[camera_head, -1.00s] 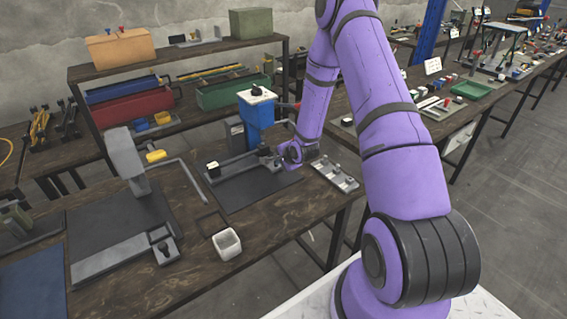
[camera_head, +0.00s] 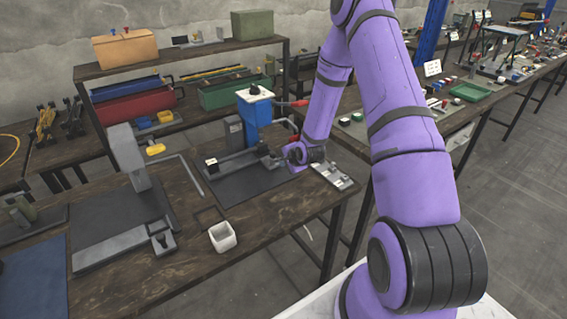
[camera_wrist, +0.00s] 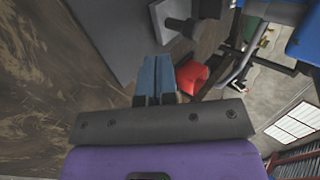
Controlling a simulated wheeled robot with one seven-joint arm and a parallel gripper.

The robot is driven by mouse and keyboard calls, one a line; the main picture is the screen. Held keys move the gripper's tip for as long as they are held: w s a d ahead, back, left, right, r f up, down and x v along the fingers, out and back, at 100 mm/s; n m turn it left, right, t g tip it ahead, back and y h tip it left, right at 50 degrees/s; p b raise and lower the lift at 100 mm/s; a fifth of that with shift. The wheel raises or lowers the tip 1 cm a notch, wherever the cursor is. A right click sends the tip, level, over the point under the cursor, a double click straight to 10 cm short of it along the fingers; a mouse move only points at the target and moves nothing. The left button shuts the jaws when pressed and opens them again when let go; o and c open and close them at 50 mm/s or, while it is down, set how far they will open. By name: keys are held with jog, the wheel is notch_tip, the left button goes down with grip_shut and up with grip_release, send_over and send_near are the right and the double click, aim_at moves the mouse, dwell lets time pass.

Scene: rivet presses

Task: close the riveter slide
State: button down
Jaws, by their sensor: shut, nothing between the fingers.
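The blue riveter (camera_head: 256,112) stands on the wooden bench, with a red-tipped lever on its right. Its grey slide (camera_head: 232,164) lies low in front of it on a dark mat (camera_head: 243,183), with small blocks along it. I cannot tell how far out the slide is. My gripper (camera_head: 279,160) is just right of the slide's right end, near the bench's front edge; whether it touches cannot be told. In the wrist view my blue fingers (camera_wrist: 155,76) are together and empty. A dark knob-like cylinder (camera_wrist: 180,26) on a light plate lies just beyond them.
A grey press (camera_head: 128,160) stands to the left, its long base reaching forward. A white cup (camera_head: 222,237) is near the front edge. A small tray of parts (camera_head: 333,175) lies close right of my wrist. A shelf (camera_head: 185,66) stands behind.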

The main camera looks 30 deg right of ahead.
jog(key=v, duration=0.8)
jog(key=shift+s+d, duration=0.1)
jog(key=s+a+r+n+g+h, duration=0.1)
jog(key=s+a+r+n, duration=0.15)
jog(key=r, duration=0.65)
jog(key=s+a+r+n+g, duration=0.1)
jog(key=s+a+r+n, duration=0.2)
jog(key=r, duration=0.5)
jog(key=s+a+r+n+g+h, duration=0.1)
jog(key=s+a+r+n, duration=0.15)
jog(key=r+n, duration=0.45)
jog(key=s+a+r+n, duration=0.1)
jog(key=s+a+r, duration=0.1)
jog(key=s+r, duration=0.2)
jog(key=s+a+r+n+y, duration=0.1)
jog(key=s+r, duration=0.3)
jog(key=s, duration=0.7)
jog(key=s+a+r+n+g, duration=0.1)
jog(key=s+a+r+n, duration=0.2)
jog(key=s+r, duration=0.2)
jog(key=s, duration=0.2)
jog(key=shift+s+a+y, duration=0.25)
jog(key=shift+s+y, duration=0.05)
jog(key=shift+s, duration=0.1)
